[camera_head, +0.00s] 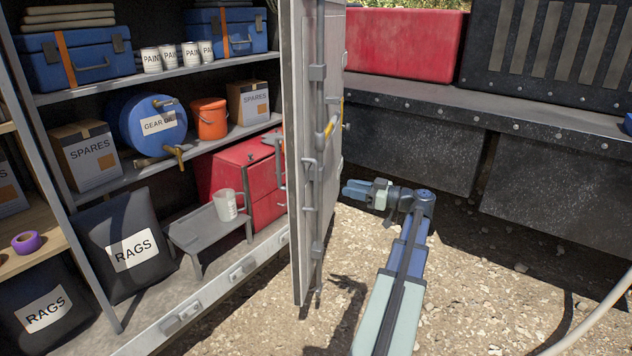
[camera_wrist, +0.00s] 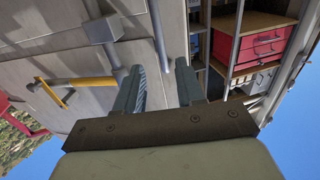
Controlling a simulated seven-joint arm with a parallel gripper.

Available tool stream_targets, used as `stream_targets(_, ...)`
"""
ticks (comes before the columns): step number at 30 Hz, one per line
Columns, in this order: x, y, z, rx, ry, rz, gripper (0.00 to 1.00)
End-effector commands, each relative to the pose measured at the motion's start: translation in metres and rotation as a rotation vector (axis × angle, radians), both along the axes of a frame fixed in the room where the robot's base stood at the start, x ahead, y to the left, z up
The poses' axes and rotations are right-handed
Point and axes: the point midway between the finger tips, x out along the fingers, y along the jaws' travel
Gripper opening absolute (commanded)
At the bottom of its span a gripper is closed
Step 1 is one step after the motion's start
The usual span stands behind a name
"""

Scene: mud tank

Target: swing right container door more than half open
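The right container door (camera_head: 330,170) stands partly swung out from the container and is seen nearly edge-on in the head view. Grey lock rods (camera_head: 310,150) and a yellow handle (camera_head: 331,126) are on its face. My gripper (camera_head: 348,190) is to the right of the door, low, with its fingers pointing at it. In the wrist view the two fingers (camera_wrist: 158,84) are apart, with the grey door panel (camera_wrist: 85,75) behind them and the yellow handle (camera_wrist: 72,84) to the left. Nothing is clearly held; whether a fingertip touches the door cannot be told.
Container shelves (camera_head: 205,72) hold boxes, paint cans, a blue drum (camera_head: 140,120) and an orange bucket (camera_head: 208,118). A red cabinet (camera_head: 240,175) sits just inside the door. A dark metal tank wall (camera_head: 420,145) stands at the right. Gravel ground (camera_head: 470,290) is open between.

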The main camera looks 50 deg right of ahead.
Motion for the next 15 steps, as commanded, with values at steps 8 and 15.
stream_targets(8, 0.046, 0.010, 0.000, 0.002, 0.001, 0.002, 0.38)
stream_targets(15, 0.086, 0.018, 0.000, 0.003, 0.002, 0.002, 0.38)
